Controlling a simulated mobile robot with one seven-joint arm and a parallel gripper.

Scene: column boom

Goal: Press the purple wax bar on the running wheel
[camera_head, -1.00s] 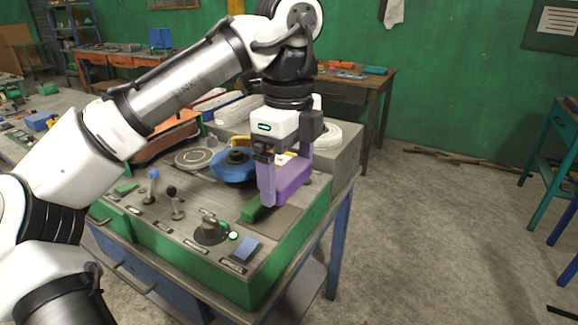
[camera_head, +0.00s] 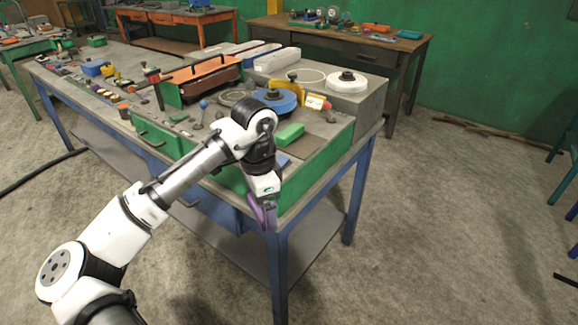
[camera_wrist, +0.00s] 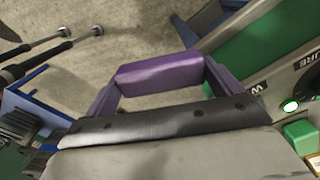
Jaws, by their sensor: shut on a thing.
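My gripper (camera_head: 263,212) is shut on the purple wax bar (camera_wrist: 158,74), which spans its two purple fingers in the wrist view. In the head view the bar is mostly merged with the fingers. The gripper points down in front of the bench's near corner, away from the wheels. A blue wheel (camera_head: 270,104) with a dark hub sits on the bench top behind the arm. A white wheel (camera_head: 347,85) with a dark hub sits on the grey block to its right. I cannot tell from the frames which wheel turns.
A green block (camera_head: 290,136) lies on the bench near the blue wheel. The green panel edge (camera_head: 310,180) and blue leg (camera_head: 280,270) are close to my gripper. The floor at right (camera_head: 460,230) is clear.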

